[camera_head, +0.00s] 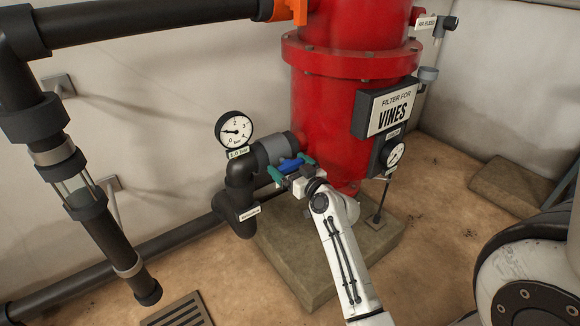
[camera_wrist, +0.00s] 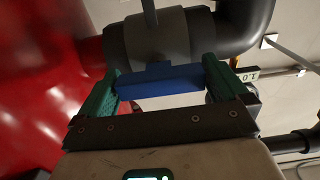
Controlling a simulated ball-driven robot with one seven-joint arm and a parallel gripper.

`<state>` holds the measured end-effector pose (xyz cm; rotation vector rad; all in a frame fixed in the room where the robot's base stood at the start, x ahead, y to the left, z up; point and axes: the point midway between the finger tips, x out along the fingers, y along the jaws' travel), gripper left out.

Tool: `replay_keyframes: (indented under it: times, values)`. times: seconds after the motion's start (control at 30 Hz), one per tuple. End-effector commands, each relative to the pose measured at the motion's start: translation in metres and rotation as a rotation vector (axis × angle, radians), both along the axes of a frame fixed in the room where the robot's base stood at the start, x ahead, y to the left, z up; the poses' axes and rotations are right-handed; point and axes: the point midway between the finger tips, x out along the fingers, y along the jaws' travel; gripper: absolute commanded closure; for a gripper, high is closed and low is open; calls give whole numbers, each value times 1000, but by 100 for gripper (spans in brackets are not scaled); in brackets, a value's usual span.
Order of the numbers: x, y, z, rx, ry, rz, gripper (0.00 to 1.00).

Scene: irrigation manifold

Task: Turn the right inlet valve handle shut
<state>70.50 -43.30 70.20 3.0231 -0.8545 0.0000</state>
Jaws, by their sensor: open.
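A blue valve handle (camera_head: 290,164) sits at the grey valve body (camera_head: 270,152), on the dark inlet pipe that joins the red filter tank. My gripper (camera_head: 289,168) is at the handle, with green fingers apart on either side of it. In the wrist view the blue handle (camera_wrist: 172,82) lies crosswise between the fingers of my gripper (camera_wrist: 160,72), with its ends close to both fingertips. I cannot tell whether either finger touches it. The grey valve body (camera_wrist: 157,35) is just beyond. My gripper partly hides the handle in the head view.
The red tank (camera_head: 343,105) stands on a concrete block (camera_head: 285,268), right of the handle. A gauge (camera_head: 234,130) is above the dark elbow pipe (camera_head: 239,190). A clear-sectioned pipe (camera_head: 80,192) hangs at left; a floor grate (camera_head: 180,312) lies below.

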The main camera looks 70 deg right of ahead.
Motion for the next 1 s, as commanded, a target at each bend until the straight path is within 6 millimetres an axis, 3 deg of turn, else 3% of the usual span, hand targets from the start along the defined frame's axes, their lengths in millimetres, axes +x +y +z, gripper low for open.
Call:
replay_keyframes:
  times: [0.07,0.43,0.77,1.0]
  values:
    - [0,0,0,0,0,0,2]
    - [0,0,0,0,0,1,36]
    - [0,1,0,46,-28,2,36]
    - [0,1,1,178,-109,2,36]
